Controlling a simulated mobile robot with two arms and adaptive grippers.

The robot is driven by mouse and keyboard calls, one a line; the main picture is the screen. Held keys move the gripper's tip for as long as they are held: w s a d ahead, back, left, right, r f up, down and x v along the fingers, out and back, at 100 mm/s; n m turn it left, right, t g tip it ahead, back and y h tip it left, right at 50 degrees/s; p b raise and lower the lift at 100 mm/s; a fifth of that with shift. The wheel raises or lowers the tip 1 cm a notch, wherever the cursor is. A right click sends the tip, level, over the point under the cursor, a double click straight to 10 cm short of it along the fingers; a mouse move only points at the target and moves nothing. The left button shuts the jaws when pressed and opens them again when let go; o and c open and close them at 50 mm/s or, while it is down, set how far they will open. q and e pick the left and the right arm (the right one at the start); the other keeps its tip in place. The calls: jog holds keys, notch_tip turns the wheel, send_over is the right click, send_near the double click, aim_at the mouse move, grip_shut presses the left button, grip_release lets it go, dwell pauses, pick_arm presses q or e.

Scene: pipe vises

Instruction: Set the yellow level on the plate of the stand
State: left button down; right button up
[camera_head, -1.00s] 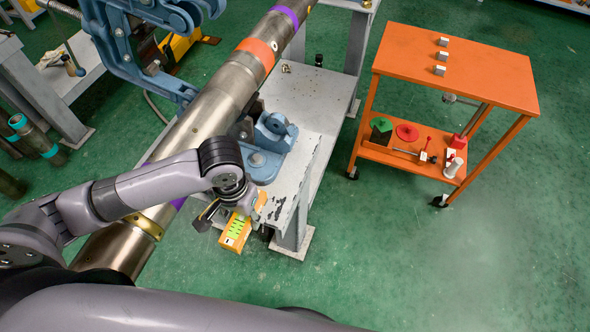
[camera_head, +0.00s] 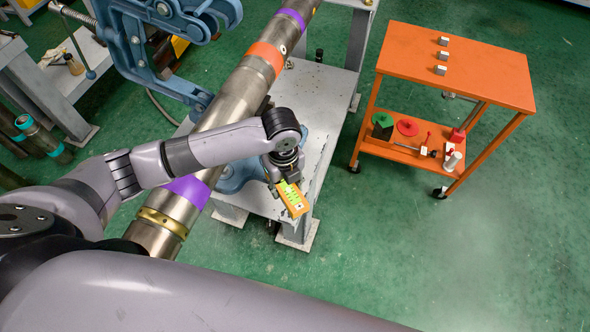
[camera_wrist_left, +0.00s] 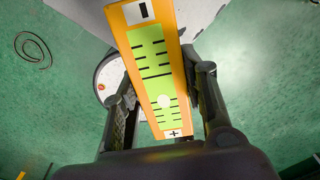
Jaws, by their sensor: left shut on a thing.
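The yellow level (camera_head: 293,198) is an orange-yellow bar with a green marked face. My left gripper (camera_head: 279,178) is shut on it and holds it above the grey metal plate of the stand (camera_head: 318,112), near that plate's front right edge. In the left wrist view the level (camera_wrist_left: 154,70) lies lengthwise between the two fingers of the left gripper (camera_wrist_left: 160,106), its plus end near the palm and its minus end away. Whether the level touches the plate cannot be told. My right gripper is not in view.
A long steel pipe (camera_head: 238,97) with coloured bands runs diagonally over the stand, next to my left arm. A blue vise (camera_head: 150,50) stands behind it. An orange cart (camera_head: 455,65) stands at the right. Green floor between stand and cart is clear.

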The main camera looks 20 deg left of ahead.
aim_at(295, 187)
pick_arm(q)
jog(key=m, duration=0.1)
jog(key=w+m, duration=0.1)
jog(key=m, duration=0.2)
jog(key=shift+w+d+r+p, duration=0.3)
jog(key=shift+d+r+p, duration=0.05)
jog(key=shift+p, duration=0.05)
jog(key=shift+w+d+m, duration=0.15)
jog(key=shift+w+m, duration=0.15)
jog(key=shift+m, duration=0.9)
jog(key=f+m+b, duration=0.1)
jog(key=f, duration=0.1)
jog(key=f+m+b, duration=0.1)
jog(key=f+b, duration=0.1)
jog(key=w+f+m+b, duration=0.1)
jog(key=f+b, duration=0.1)
jog(key=shift+d+f+m, duration=0.15)
jog(key=shift+d+m, duration=0.05)
jog(key=shift+m, duration=0.2)
jog(key=shift+f+b, duration=0.6)
jog(key=shift+f, duration=0.25)
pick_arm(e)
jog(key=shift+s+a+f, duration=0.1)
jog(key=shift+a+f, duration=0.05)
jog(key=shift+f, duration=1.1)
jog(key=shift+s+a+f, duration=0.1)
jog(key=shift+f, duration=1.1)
